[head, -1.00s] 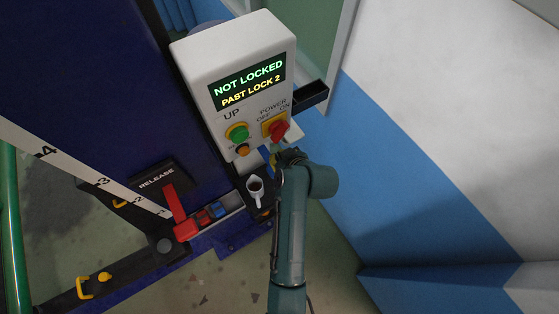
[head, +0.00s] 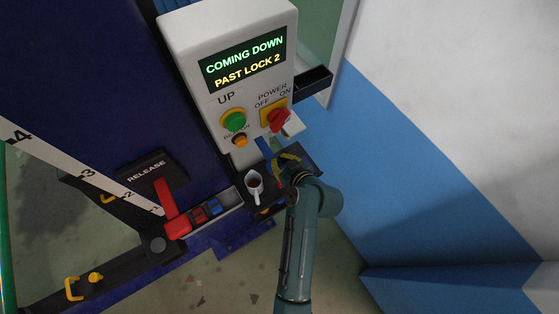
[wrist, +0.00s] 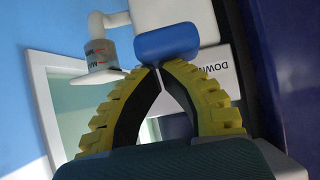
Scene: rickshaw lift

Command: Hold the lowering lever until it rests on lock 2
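The lowering lever has a blue grip, seen in the head view (head: 264,147) under the control box and in the wrist view (wrist: 166,43) just ahead of my fingertips. My gripper (head: 284,160) has yellow-and-black fingers. In the wrist view its fingertips (wrist: 157,67) come together at the lower edge of the blue grip and appear to touch it; the grip is not between them. The box display (head: 244,64) reads COMING DOWN and PAST LOCK 2. A numbered white scale (head: 75,165) runs along the blue column at left.
The white control box (head: 190,40) carries a green UP button (head: 233,121), an orange button (head: 239,140) and a red power switch (head: 279,120). A red lever (head: 166,198) sits by the RELEASE plate (head: 146,170).

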